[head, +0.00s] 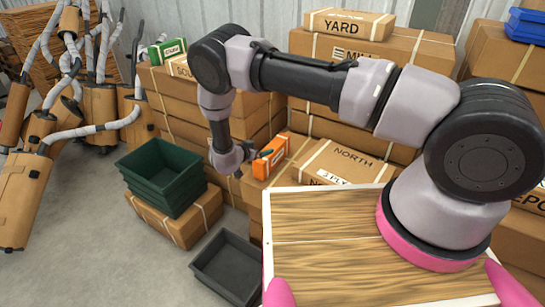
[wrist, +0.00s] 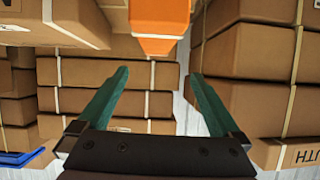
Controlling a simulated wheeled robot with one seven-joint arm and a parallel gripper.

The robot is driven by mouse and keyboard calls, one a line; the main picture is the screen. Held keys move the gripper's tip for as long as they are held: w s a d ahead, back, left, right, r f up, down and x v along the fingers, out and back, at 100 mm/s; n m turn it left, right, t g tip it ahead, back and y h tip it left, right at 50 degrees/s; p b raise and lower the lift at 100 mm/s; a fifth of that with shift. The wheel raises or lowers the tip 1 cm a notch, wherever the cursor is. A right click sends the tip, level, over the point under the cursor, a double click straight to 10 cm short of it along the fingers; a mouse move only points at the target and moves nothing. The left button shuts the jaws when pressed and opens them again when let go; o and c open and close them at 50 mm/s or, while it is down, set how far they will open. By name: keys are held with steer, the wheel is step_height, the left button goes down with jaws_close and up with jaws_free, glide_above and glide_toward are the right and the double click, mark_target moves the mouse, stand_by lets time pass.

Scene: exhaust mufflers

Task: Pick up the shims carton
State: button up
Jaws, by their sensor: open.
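A small orange carton (head: 270,155) with a white label lies on a brown box in the head view, just right of my gripper (head: 238,168). Its label is too small to read, so I cannot tell for sure that it is the shims carton. In the wrist view the orange carton (wrist: 160,18) shows at the top centre, beyond the fingertips and lined up with the gap between them. My gripper (wrist: 158,75) is open, with its two teal fingers apart and nothing between them.
A green carton (head: 167,51) lies on the stacked brown boxes at the back. Taller box stacks (head: 360,50) stand behind the orange carton. Green crates (head: 160,175) and a dark grey tray (head: 228,268) are at lower left. Pipes and mufflers (head: 60,130) fill the far left.

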mark_target(273, 146)
steer(key=shift+s+d+f+h, duration=0.15)
steer(key=shift+s+d+f, duration=0.1)
steer(key=shift+f, duration=0.15)
steer(key=shift+s+d+f+h, duration=0.1)
steer(key=shift+s+f+h, duration=0.1)
steer(key=shift+f, duration=0.2)
steer(key=x, duration=0.4)
steer(key=shift+w+d+f, duration=0.1)
steer(key=shift+w+f, duration=0.1)
steer(key=x, duration=0.6)
steer(key=shift+w+a, duration=0.2)
steer(key=shift+a, duration=0.15)
steer(key=c, duration=1.5)
jaws_close()
steer(key=shift+r, duration=0.2)
